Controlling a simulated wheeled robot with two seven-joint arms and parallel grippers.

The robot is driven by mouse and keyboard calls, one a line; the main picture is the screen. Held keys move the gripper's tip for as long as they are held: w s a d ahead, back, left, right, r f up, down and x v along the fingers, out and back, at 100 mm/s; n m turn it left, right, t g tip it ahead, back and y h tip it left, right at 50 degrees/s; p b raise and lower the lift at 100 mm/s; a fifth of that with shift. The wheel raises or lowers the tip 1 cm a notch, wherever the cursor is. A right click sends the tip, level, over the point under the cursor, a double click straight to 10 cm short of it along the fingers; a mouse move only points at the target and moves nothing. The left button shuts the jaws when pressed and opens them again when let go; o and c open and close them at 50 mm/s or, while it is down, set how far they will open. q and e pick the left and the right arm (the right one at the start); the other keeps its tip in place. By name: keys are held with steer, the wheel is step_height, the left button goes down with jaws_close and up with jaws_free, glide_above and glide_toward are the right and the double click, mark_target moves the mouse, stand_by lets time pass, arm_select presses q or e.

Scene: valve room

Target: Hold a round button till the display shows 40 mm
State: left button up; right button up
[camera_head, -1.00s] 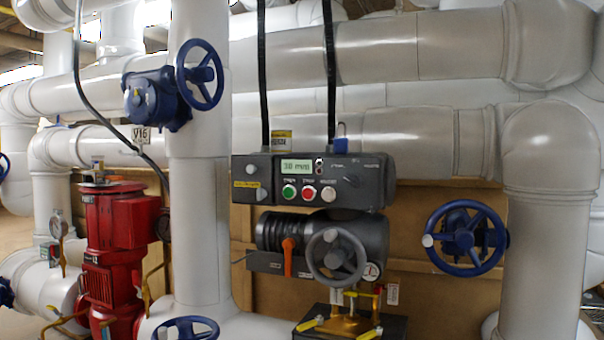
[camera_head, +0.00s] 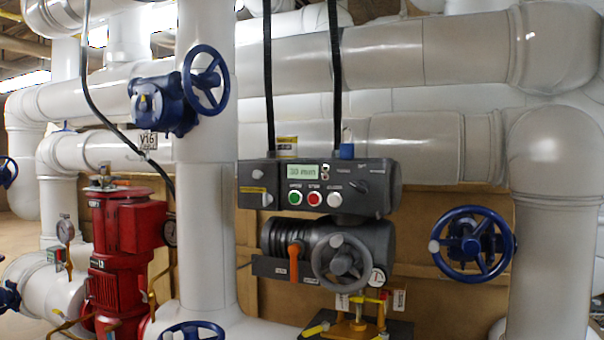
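A dark grey control box (camera_head: 370,200) hangs in the middle of the view. Its small green display (camera_head: 302,172) seems to read 30 mm, though the digits are small. Below the display sit three round buttons in a row: a green button (camera_head: 295,197), a red button (camera_head: 314,198) and a white button (camera_head: 334,200). A black selector knob (camera_head: 358,186) is to their right. Below the box is a dark actuator with a grey handwheel (camera_head: 342,261) and an orange lever (camera_head: 294,262). Neither of my grippers is in view, and nothing touches the buttons.
Blue handwheels stand at the upper left (camera_head: 206,80), right (camera_head: 472,243) and bottom (camera_head: 192,331). A red pump (camera_head: 125,240) is at the left. Thick white pipes surround the box. The space before the box looks clear.

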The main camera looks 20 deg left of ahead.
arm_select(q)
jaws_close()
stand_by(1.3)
